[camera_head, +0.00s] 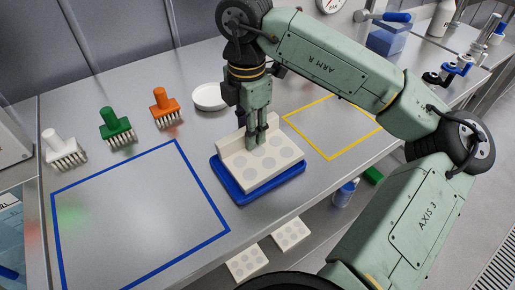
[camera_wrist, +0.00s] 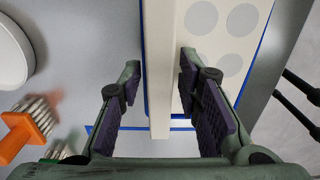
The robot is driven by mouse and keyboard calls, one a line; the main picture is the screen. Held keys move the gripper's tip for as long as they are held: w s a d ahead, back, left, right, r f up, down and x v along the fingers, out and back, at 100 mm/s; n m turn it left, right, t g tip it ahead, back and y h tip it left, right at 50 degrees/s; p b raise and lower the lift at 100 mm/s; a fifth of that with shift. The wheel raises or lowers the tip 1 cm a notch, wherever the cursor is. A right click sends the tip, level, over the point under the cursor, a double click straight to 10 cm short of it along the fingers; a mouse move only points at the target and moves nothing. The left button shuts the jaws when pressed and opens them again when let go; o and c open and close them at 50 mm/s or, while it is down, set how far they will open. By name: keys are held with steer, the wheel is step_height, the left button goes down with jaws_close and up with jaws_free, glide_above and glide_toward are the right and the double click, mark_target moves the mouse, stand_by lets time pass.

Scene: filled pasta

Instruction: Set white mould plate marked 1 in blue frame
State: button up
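A white mould plate (camera_head: 268,164) with several round grey recesses and an upright rib along one edge sits on a blue tray (camera_head: 238,199) near the counter's front edge. I cannot make out a number on it. My gripper (camera_head: 257,138) is low over the plate, pointing down. In the wrist view my gripper (camera_wrist: 160,105) is open, with the plate's white rib (camera_wrist: 159,60) between its fingers and a gap on each side. The blue frame (camera_head: 115,166) is an outline on the counter left of the tray, with no plate inside it.
White (camera_head: 62,148), green (camera_head: 117,125) and orange (camera_head: 165,107) brushes stand behind the blue frame. A white round dish (camera_head: 210,97) is behind the tray. A yellow frame (camera_head: 306,138) lies to the right. Two more mould plates (camera_head: 247,263) (camera_head: 291,233) lie below the counter.

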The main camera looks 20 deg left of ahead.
jaws_close()
steer(key=shift+r, duration=0.1)
stand_by(0.6)
steer(key=shift+r+b, duration=0.3)
steer(key=shift+r, duration=0.2)
steer(key=shift+r+b, duration=0.45)
steer(key=shift+r, duration=0.5)
steer(key=s+d+r+b, duration=0.1)
steer(key=s+d+b, duration=0.1)
steer(key=s, duration=0.5)
steer(key=s+d+r+b, duration=0.1)
steer(key=s+d+b, duration=0.1)
steer(key=s, duration=0.6)
steer(key=shift+s, duration=0.25)
